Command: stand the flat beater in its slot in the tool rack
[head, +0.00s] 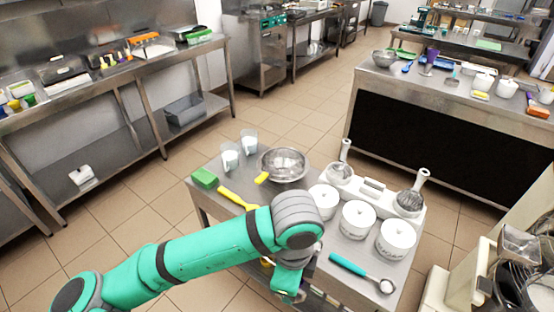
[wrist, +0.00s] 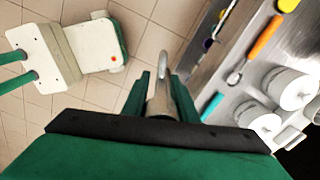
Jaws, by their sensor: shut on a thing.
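My gripper (wrist: 161,82) is shut on a grey metal tool, which I take to be the flat beater (wrist: 158,98). In the wrist view its shank sits between the two green fingers and a grey curved part extends beyond them. In the head view my arm hides most of the gripper and the beater, at the table's front edge. The white tool rack (head: 421,213) stands at the right back of the table, apart from my gripper. A whisk (head: 409,202) stands at its right end and another tool (head: 342,168) at its left end. The rack's middle looks free.
Several white tubs (head: 357,219) stand between my gripper and the rack. A teal-handled scoop (head: 352,266) lies in front of them. A metal bowl (head: 283,165), yellow spatula (head: 238,198), green sponge (head: 204,178) and two cups (head: 229,157) occupy the left side.

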